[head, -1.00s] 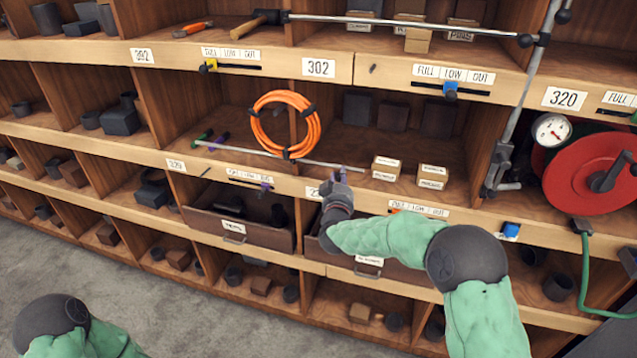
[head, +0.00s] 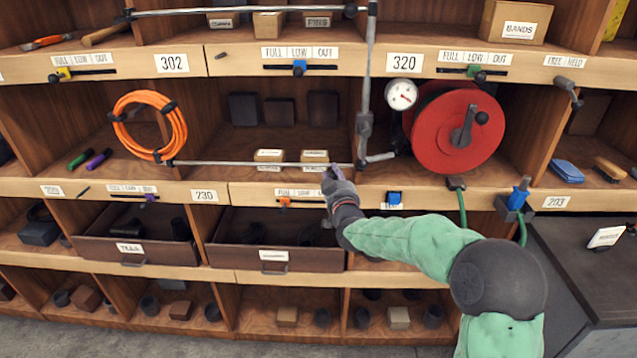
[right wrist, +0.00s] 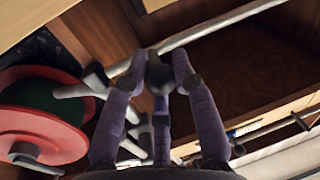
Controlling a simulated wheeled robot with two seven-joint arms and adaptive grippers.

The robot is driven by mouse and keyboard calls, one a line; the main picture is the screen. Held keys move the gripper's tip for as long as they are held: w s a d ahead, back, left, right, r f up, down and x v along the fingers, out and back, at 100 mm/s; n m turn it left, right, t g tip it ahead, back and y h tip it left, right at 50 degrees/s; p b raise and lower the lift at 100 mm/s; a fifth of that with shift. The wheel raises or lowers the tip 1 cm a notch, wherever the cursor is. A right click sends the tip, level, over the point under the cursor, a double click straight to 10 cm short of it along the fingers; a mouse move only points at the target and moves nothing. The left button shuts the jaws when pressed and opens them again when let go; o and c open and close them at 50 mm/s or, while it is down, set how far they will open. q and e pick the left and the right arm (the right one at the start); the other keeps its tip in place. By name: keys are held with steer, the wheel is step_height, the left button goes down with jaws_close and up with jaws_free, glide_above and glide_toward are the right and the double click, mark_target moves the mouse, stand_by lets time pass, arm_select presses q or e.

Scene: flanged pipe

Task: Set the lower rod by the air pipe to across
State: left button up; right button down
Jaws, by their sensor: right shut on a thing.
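The lower rod (head: 250,164) is a thin grey bar lying nearly level in front of the middle shelf. It runs from below the orange coil to the foot of the upright air pipe (head: 365,75). My right gripper (head: 336,176) is shut at the rod's right end, just left of the pipe. In the right wrist view, its purple fingers (right wrist: 158,70) close around a dark piece, with a grey bar crossing behind. The fingers hide the rod's end, so I cannot tell whether it touches the pipe. My left gripper is out of view.
An upper rod (head: 240,11) crosses the top shelf. The orange coil (head: 150,126) hangs at left. Right of the pipe are a gauge (head: 401,95) and red hose reel (head: 455,128). Small boxes (head: 269,157) sit behind the lower rod. Sliders line the shelf edges.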

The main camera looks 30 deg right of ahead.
steer(key=shift+s+d+f+b, duration=0.25)
steer(key=shift+s+d, duration=0.15)
steer(key=shift+d, duration=0.2)
steer(key=shift+s+d+f+b, duration=0.2)
steer(key=shift+s+d, duration=0.2)
steer(key=shift+d, duration=0.15)
steer(key=c, duration=1.1)
jaws_free()
steer(key=shift+s+d, duration=0.1)
steer(key=shift+o, duration=0.6)
steer(key=shift+d+r, duration=0.15)
steer(key=shift+d, duration=0.05)
steer(key=shift+a+r, duration=0.1)
steer(key=shift+s, duration=0.1)
steer(key=v, duration=1.2)
